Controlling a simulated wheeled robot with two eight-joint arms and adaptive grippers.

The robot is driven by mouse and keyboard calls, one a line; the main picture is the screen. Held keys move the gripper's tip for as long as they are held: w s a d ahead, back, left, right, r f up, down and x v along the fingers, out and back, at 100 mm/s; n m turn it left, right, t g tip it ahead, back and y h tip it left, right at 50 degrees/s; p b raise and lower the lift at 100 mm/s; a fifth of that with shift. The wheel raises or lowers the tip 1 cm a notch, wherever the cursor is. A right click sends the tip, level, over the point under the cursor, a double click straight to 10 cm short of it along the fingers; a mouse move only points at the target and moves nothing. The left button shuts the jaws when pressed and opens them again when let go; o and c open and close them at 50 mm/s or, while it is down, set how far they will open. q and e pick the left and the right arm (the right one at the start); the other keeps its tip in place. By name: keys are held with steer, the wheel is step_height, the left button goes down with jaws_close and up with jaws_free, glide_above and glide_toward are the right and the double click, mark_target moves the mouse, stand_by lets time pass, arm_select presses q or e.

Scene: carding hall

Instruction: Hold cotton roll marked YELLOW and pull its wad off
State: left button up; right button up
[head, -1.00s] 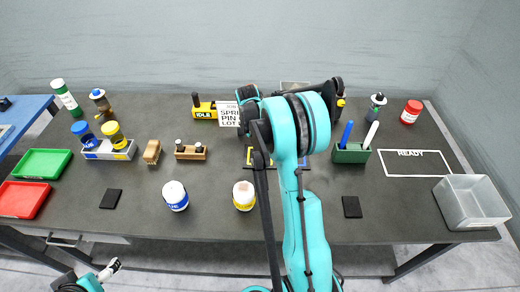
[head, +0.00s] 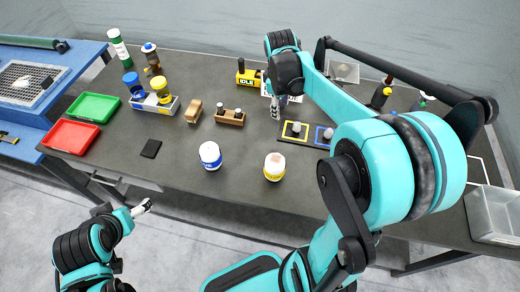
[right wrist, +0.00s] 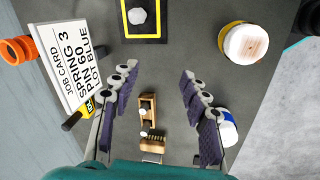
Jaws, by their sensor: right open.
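The cotton roll marked YELLOW (head: 274,167) stands upright at the front middle of the dark table, white with a yellow band. In the right wrist view the roll (right wrist: 246,42) is at the upper right, its pale top facing me; I cannot make out a separate wad. My right gripper (head: 281,106) points down over the table, behind the roll and apart from it. In the right wrist view its fingers (right wrist: 157,80) are spread and empty. My left gripper (head: 143,206) is off the table's front edge, away from the roll; its jaws are too small to read.
A blue-banded roll (head: 210,155) stands left of the yellow one. The job card (right wrist: 78,52) is close beside my right gripper. Behind lie a wooden block (head: 229,117), a brush (head: 193,111) and framed pads (head: 295,131). Red (head: 69,136) and green trays are left.

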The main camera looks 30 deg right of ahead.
steer(key=s+a+f+m+t+b, duration=0.1)
steer(key=s+a+f+m+t, duration=0.1)
steer(key=s+a, duration=0.5)
steer(key=s+a+f+m+t+y+b, duration=0.1)
steer(key=s+a+m+t+b, duration=0.1)
steer(key=s+a+m, duration=0.3)
steer(key=s+a+t, duration=0.1)
steer(key=a, duration=0.2)
steer(key=shift+s+a+f+t+y+b, duration=0.15)
steer(key=shift+s+f+t+y+b, duration=0.15)
steer(key=shift+s+f+t, duration=0.1)
